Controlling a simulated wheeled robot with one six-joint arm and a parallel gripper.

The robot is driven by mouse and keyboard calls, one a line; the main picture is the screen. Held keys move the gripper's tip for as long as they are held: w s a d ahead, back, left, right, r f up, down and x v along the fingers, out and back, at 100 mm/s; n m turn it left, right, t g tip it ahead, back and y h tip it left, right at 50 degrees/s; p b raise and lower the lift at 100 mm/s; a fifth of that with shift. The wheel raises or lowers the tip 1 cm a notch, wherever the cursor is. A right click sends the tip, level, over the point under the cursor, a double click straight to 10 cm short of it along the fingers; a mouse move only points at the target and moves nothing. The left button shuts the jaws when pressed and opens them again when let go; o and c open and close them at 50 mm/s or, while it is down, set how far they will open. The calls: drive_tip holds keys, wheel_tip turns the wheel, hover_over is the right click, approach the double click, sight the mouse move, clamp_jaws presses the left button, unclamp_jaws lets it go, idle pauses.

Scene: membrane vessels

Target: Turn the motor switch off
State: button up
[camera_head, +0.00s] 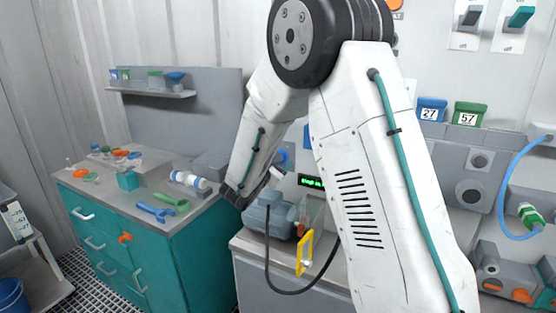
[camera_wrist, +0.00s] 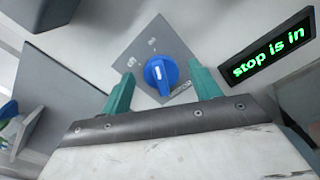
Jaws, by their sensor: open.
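In the wrist view my gripper (camera_wrist: 160,82) is open, with one teal finger on each side of the knob and gaps between. I cannot tell how far the fingertips are from the plate. A black display (camera_wrist: 270,54) right of the knob shows green text, "stop is in". In the head view the display (camera_head: 311,182) shows beside my arm. A bit of blue (camera_head: 281,157) shows there, and my fingers are mostly hidden.
A grey device (camera_head: 268,215) with a black cable and a yellow handle (camera_head: 304,252) stand below my gripper. A teal cabinet (camera_head: 190,250) with tools on top is on the left. Wall switches (camera_head: 518,17) and numbered boxes (camera_head: 468,114) are on the right.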

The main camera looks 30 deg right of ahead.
drive_tip(key=shift+d, duration=0.2)
drive_tip(key=c, duration=0.9)
drive_tip(key=shift+c, duration=0.2)
drive_tip(key=n, duration=1.1)
drive_tip(key=shift+w+a+n, duration=0.15)
drive_tip(key=shift+w+n, duration=0.1)
drive_tip(key=shift+n, duration=0.05)
